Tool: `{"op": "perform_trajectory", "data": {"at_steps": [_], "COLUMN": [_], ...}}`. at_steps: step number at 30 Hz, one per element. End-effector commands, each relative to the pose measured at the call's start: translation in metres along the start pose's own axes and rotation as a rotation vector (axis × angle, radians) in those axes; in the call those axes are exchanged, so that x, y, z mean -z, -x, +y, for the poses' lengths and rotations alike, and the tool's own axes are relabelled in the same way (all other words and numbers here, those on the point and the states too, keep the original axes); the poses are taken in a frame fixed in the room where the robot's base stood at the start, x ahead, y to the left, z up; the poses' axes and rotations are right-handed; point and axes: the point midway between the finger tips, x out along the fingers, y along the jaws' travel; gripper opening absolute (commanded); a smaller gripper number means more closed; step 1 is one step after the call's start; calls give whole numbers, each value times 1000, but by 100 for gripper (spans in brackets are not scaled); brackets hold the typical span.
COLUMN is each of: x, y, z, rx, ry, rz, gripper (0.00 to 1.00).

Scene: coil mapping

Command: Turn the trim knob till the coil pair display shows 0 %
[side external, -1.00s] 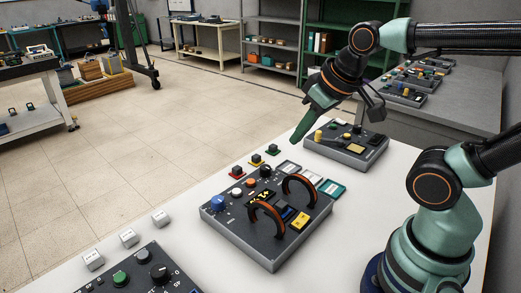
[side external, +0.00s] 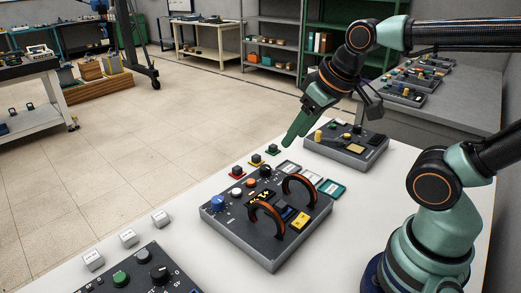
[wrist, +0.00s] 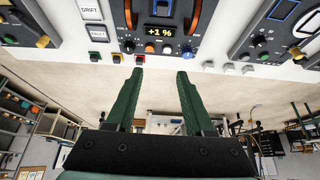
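The coil pair unit (side external: 285,250) is a dark grey box with two orange-and-black coil arcs (side external: 266,218). Its display (wrist: 159,32) reads "+1 %" in the wrist view; in the side view the yellow digits (side external: 261,197) are too small to read. A row of controls runs along its edge: a black knob (wrist: 129,46), an orange one, a white one, and a blue knob (wrist: 191,54). I cannot read which is labelled trim. My gripper (wrist: 160,74) is open and empty, its green fingers apart; in the side view it hangs above and beyond the unit, touching nothing.
Small red, yellow and green buttons (side external: 255,160) stand beside the unit's far edge. A second panel (side external: 345,151) lies beyond, another (side external: 130,275) at the front left. Labelled tiles (side external: 311,178) lie close to the unit. White table (side external: 345,235) is bare to the right.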

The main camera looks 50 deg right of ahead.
Motion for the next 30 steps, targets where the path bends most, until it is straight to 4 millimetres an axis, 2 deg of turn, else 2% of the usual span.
{"op": "perform_trajectory", "data": {"at_steps": [5,11,17,21,27,30], "x": [22,56,84,97,106,107], "y": [-6,-25,-58,-88,-128,-140], "z": [-9,-26,-46,-62,-82,-88], "rx": [9,12,-1,-19,-49,-60], "ry": [-33,-92,-149,-186,-230,-243], "rz": [-71,-180,-288,-361,-443,-467], "gripper": [71,71,71,71,71,71]}}
